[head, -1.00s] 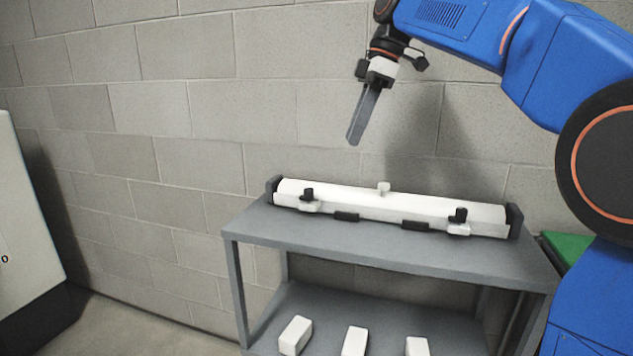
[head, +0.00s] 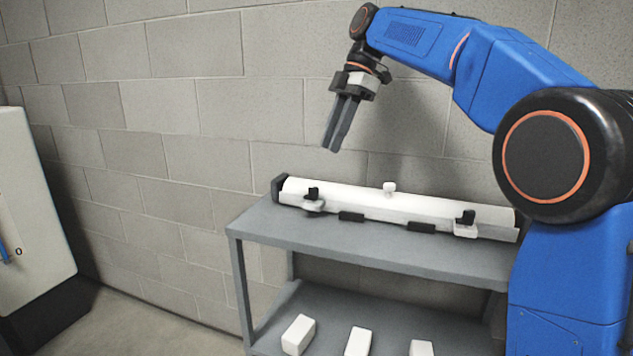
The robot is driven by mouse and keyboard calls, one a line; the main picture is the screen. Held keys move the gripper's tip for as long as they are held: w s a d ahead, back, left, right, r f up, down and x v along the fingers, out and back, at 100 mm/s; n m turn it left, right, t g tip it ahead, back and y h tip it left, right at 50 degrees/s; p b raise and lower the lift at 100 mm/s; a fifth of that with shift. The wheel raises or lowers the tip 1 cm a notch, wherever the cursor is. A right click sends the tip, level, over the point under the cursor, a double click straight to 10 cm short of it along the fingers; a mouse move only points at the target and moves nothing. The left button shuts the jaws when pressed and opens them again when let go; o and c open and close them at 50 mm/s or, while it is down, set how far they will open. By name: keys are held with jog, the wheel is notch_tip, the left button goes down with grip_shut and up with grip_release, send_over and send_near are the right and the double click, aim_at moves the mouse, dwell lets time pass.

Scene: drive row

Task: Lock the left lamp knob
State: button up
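A long white lamp (head: 385,203) with dark end caps lies on the top shelf of a grey cart. Its left knob (head: 313,194) is black and stands on a small white block at the lamp's front left. A similar black right knob (head: 466,217) is at the front right. My gripper (head: 333,148) hangs in the air above the left part of the lamp, fingers pointing down and slightly left. It is apart from the lamp and both knobs, with nothing visible between the fingers. The two fingers look close together, and any gap is hard to judge.
The grey cart (head: 275,240) stands against a block wall (head: 190,120). Several white blocks (head: 298,335) lie on its lower shelf. A pale cabinet (head: 30,200) stands at the far left. Floor shows between cabinet and cart.

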aim_at(311, 193)
jog(key=x, duration=1.1)
jog(key=shift+f, duration=0.1)
grip_shut()
